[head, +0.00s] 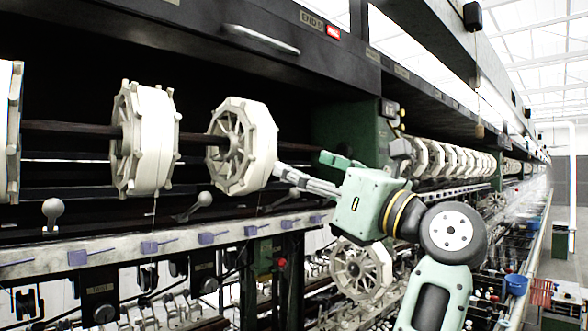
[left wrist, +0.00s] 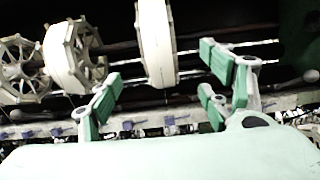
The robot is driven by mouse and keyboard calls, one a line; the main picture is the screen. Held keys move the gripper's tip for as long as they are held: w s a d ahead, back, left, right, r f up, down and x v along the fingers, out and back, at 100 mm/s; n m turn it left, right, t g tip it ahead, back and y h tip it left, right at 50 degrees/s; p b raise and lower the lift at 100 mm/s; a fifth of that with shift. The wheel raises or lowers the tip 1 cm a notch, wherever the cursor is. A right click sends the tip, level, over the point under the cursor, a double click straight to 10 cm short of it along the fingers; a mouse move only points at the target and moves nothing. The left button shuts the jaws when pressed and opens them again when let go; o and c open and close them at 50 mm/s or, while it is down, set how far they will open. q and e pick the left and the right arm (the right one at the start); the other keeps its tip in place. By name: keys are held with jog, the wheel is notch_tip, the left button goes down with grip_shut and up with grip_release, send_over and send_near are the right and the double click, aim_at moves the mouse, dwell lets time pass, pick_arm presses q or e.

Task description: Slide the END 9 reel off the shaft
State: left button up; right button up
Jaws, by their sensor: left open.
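A white reel (head: 243,147) with several flat sides and spokes sits on the dark shaft (head: 70,130). It is the rightmost of the large reels on this shaft, below a small label plate (head: 311,20) that is hard to read, with a red light beside it. My left gripper (head: 300,168) is open, just right of this reel, one finger close to its right edge; I cannot tell whether it touches. In the left wrist view the reel (left wrist: 156,45) appears between the spread fingers of the gripper (left wrist: 160,75), seen edge-on and beyond them. My right gripper is not in view.
More reels (head: 145,138) stand left along the shaft. A green machine housing (head: 345,128) is right of the shaft's end. A rail with blue pieces (head: 205,238) and ball-topped levers (head: 198,203) run below. A lower reel (head: 362,270) hangs behind my arm.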

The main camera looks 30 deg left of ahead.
aim_at(268, 156)
pick_arm(q)
jog(key=shift+h, duration=0.4)
jog(key=x, duration=0.3)
jog(key=p+x, duration=0.1)
jog(key=x, duration=0.2)
jog(key=p+x, duration=0.1)
jog(key=x, duration=0.3)
jog(key=shift+s+r, duration=0.25)
jog(key=shift+r, duration=0.1)
jog(key=shift+p+x, duration=0.45)
jog(key=shift+x, duration=0.45)
jog(key=shift+w+f, duration=0.1)
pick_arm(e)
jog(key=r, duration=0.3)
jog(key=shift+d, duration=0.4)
pick_arm(q)
jog(key=shift+c, duration=0.5)
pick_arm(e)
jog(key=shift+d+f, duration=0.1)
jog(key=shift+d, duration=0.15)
pick_arm(q)
jog(key=c, duration=1.3)
jog(key=shift+o, duration=0.2)
